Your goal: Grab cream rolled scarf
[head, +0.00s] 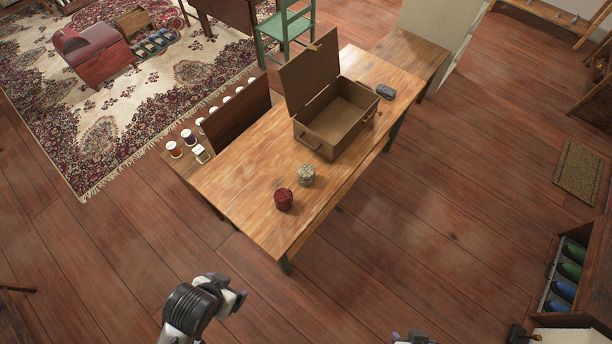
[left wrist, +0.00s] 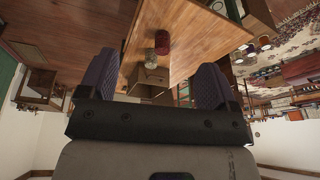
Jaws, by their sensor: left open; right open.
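The cream rolled scarf (head: 306,175) stands on the wooden table (head: 245,190), just behind and to the right of a dark red rolled one (head: 284,199). In the left wrist view, where the scene is upside down, the cream scarf (left wrist: 150,60) shows between the fingers of my left gripper (left wrist: 153,75), well beyond them, near the red roll (left wrist: 162,42). My left gripper is open and empty, apart from the scarf. My right gripper (head: 412,338) shows only partly at the bottom edge of the head view, away from the table.
An open brown box (head: 318,143) with a raised lid stands on the table behind the scarves. A small dark grey item (head: 385,91) lies farther back. A dark board (head: 236,113) and several spools line the table's left side. Floor in front is clear.

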